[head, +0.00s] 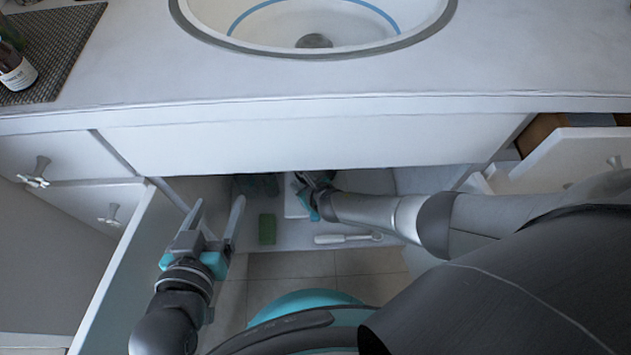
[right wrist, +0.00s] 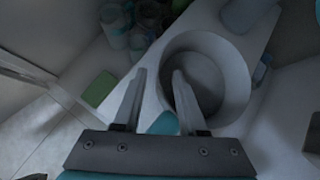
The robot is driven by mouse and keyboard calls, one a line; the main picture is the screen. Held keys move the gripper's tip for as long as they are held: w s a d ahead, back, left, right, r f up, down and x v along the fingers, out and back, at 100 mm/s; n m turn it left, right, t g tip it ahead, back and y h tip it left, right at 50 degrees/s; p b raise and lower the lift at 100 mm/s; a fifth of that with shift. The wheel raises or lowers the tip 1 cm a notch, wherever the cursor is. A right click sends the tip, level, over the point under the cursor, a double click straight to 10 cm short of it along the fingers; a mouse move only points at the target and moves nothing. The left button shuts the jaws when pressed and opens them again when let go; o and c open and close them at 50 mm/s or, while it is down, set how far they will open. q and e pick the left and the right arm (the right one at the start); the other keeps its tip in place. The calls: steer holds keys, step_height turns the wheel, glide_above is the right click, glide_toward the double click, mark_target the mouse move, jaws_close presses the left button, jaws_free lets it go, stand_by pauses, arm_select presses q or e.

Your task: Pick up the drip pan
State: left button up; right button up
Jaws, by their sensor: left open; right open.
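In the right wrist view a round, pale, open-topped vessel with a grey inside (right wrist: 238,98) shows ahead; it looks like the drip pan, but I cannot be sure. My right gripper (right wrist: 158,75) is open and empty. One finger overlaps the vessel's left wall and the other is left of it; contact cannot be told. In the head view my right gripper (head: 312,186) reaches into the cabinet under the sink, beside a white object (head: 295,198) partly hidden by it. My left gripper (head: 218,210) is open and empty, near the open door at left.
A green sponge (head: 267,229) and a white-handled tool (head: 345,238) lie on the cabinet floor. The open door (head: 135,262) is at left, an open drawer (head: 570,160) at right. The countertop (head: 330,85) overhangs above.

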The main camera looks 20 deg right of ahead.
steer(key=shift+c, duration=0.2)
jaws_close()
steer(key=shift+s, duration=0.1)
stand_by(1.0)
